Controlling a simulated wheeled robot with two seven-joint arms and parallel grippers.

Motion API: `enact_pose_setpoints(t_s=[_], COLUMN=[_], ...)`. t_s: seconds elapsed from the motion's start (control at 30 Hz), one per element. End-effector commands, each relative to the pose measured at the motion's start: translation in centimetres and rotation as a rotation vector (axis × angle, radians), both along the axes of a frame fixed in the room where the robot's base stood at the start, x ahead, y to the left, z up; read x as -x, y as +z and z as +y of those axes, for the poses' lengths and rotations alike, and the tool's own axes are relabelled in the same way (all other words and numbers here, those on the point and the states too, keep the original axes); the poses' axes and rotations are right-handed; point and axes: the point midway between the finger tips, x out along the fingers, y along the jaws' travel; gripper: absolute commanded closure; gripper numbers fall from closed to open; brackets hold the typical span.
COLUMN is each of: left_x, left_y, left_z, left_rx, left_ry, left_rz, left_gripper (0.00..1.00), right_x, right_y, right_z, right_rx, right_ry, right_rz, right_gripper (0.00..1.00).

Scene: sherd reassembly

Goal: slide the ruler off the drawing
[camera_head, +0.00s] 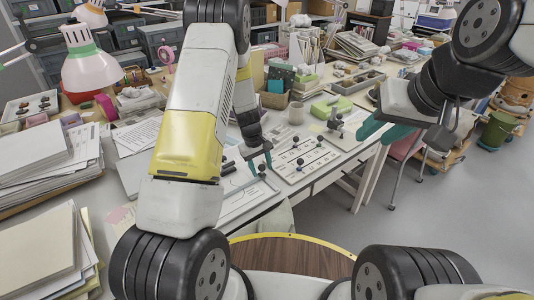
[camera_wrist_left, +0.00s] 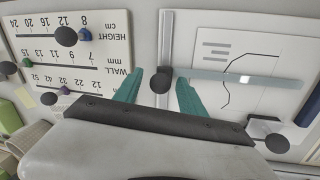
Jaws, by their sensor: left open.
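The drawing (camera_wrist_left: 215,52), a white sheet with a dark profile line, lies flat in the left wrist view. The ruler (camera_wrist_left: 210,76), a pale blue-grey see-through strip with a small white square on it, lies across the drawing. A dark round knob (camera_wrist_left: 160,83) stands at its left end, beside a grey upright rail (camera_wrist_left: 166,35). My left gripper (camera_wrist_left: 156,92) is open, its teal fingers on either side of the knob with gaps. In the head view my left gripper (camera_head: 258,163) is low over the desk. My right gripper (camera_head: 388,132) hangs past the desk's right part; its opening is unclear.
A white scale board (camera_head: 318,148) with several dark knobs lies right of my left gripper; it also shows in the left wrist view (camera_wrist_left: 100,25). Another dark knob (camera_wrist_left: 277,143) stands near the drawing's lower right. Paper stacks (camera_head: 40,165) fill the desk's left.

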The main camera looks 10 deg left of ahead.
Motion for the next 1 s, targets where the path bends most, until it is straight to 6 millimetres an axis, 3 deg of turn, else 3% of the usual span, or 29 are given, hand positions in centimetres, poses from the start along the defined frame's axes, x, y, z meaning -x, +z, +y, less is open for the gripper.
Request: enact_pose_setpoints(t_s=[0.27,0.5,1.0], left_x=[-0.03,-0.05,-0.23], left_y=[-0.18,-0.14,0.01], left_z=[-0.06,-0.13,-0.4], left_rx=[0.001,0.002,0.003], left_ry=[0.0,-0.001,-0.004], left_rz=[-0.001,-0.001,-0.006], left_gripper=[0.52,0.99,1.0], right_x=[0.0,0.0,0.0], right_y=[0.0,0.0,0.0], right_z=[0.0,0.0,0.0], right_rx=[0.0,0.0,0.0], right_ry=[0.0,0.0,0.0], right_rz=[0.0,0.0,0.0], right_gripper=[0.64,0.64,0.64])
